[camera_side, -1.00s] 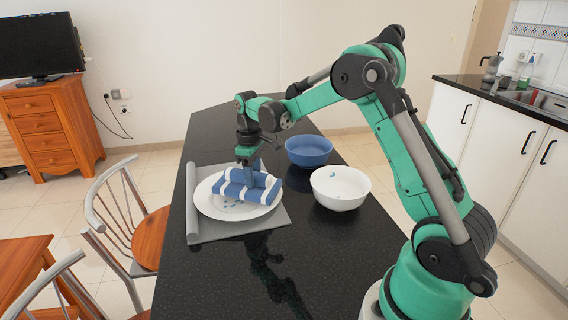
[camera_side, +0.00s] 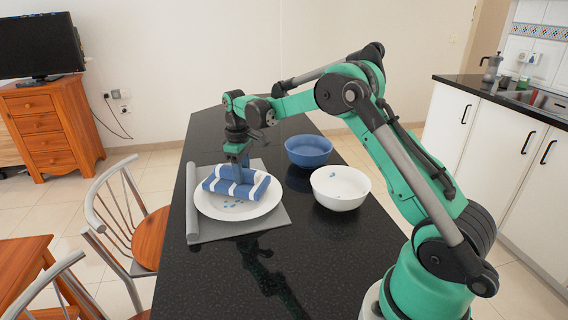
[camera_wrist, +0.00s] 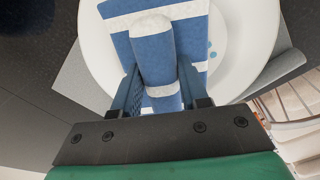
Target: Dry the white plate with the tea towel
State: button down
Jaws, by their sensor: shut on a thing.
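The white plate (camera_side: 238,211) lies on a grey mat on the black counter, with small blue drops on its bare near part. The blue and white striped tea towel (camera_side: 236,184) lies folded on the far part of the plate. My gripper (camera_side: 243,170) is over the plate, pointing down, shut on a raised fold of the towel. In the wrist view the towel (camera_wrist: 155,55) stands pinched between both fingers of my gripper (camera_wrist: 155,88), with the plate (camera_wrist: 246,40) around it. Blue drops also show beside the towel there. The plate under the towel is hidden.
The grey mat (camera_side: 215,234) has a rolled edge at its left. A blue bowl (camera_side: 309,152) and a white bowl (camera_side: 340,190) with blue drops inside stand to the right. The black counter (camera_side: 300,265) is clear in front. Chairs (camera_side: 130,215) stand at its left.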

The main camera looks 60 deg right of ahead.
aim_at(256, 171)
jog(key=shift+w+d, duration=0.5)
jog(key=shift+d, duration=0.05)
jog(key=shift+a, duration=2.15)
jog(key=shift+s+d, duration=2.1)
jog(key=shift+s, duration=0.05)
jog(key=shift+a, duration=2.05)
jog(key=shift+w+d, duration=2.1)
jog(key=shift+w, duration=0.05)
jog(key=shift+r, duration=1.45)
